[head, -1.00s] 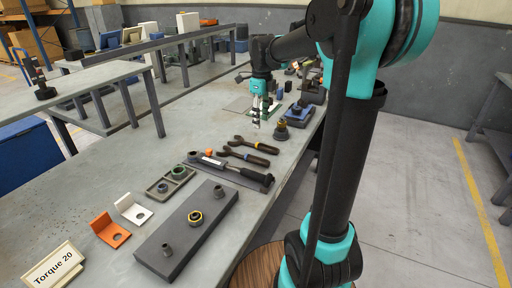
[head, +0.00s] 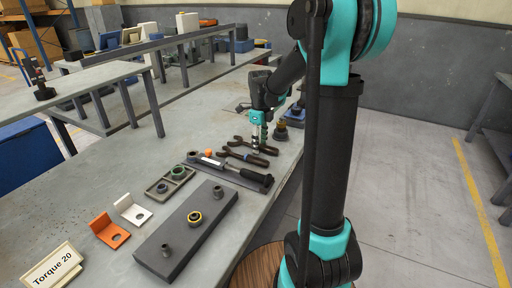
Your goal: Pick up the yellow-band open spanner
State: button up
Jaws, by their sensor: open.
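Two dark open spanners lie side by side on the grey workbench. The farther one, the yellow-band open spanner (head: 270,150), is partly hidden behind my gripper, and its band is hard to make out now. The nearer spanner (head: 243,156) has a bluish band. My gripper (head: 258,149) points down, with its fingertips over the middle of the farther spanner's handle. It is open. I cannot tell whether the fingertips straddle or touch the handle.
A black-handled torque wrench (head: 250,177) lies just in front of the spanners. A dark block with fittings (head: 187,232), a small parts tray (head: 171,182) and orange (head: 108,230) and white brackets (head: 132,210) are nearer. A blue-based device (head: 294,117) stands behind.

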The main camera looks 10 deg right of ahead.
grip_shut()
dwell(0.3)
jog(key=shift+r, duration=0.1)
dwell(0.4)
